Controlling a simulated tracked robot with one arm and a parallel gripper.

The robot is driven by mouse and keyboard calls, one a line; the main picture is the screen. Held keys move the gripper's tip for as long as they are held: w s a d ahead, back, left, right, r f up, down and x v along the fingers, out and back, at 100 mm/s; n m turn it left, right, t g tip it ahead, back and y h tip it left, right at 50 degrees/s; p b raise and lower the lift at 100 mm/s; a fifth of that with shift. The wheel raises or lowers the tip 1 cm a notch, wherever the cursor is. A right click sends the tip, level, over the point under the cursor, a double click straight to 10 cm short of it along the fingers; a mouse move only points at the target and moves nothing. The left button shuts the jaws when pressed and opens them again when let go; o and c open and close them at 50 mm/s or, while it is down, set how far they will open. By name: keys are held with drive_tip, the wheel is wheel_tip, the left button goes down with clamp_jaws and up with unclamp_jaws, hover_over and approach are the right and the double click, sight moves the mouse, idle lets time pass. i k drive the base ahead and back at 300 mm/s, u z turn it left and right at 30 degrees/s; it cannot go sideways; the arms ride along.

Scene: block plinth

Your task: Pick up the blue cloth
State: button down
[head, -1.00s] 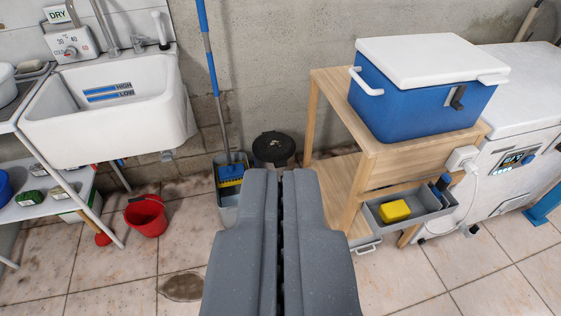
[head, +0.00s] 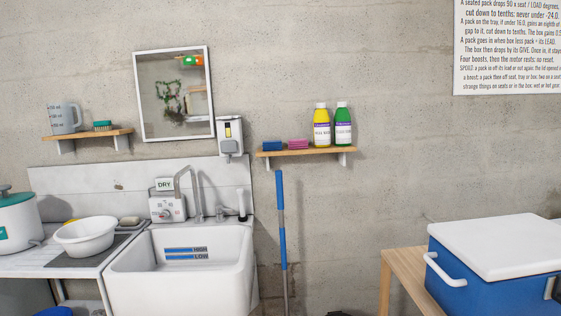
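A small flat blue item (head: 272,145), which looks like the blue cloth, lies at the left end of a wooden wall shelf (head: 320,152). A similar pink item (head: 298,144) lies just to its right. The blue item is small in the picture, so I cannot be sure of its material. My gripper is not in this view.
A yellow bottle (head: 321,126) and a green bottle (head: 342,126) stand on the same shelf. Below are a white sink (head: 180,270) and a blue-banded pole (head: 281,225). A blue cool box (head: 470,272) with a white lid is at right. A soap dispenser (head: 229,136) hangs left of the shelf.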

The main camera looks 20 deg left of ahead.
sight(270, 145)
drive_tip(key=k, duration=0.55)
drive_tip(key=z, duration=0.1)
drive_tip(key=i, duration=1.55)
drive_tip(key=u, duration=0.6)
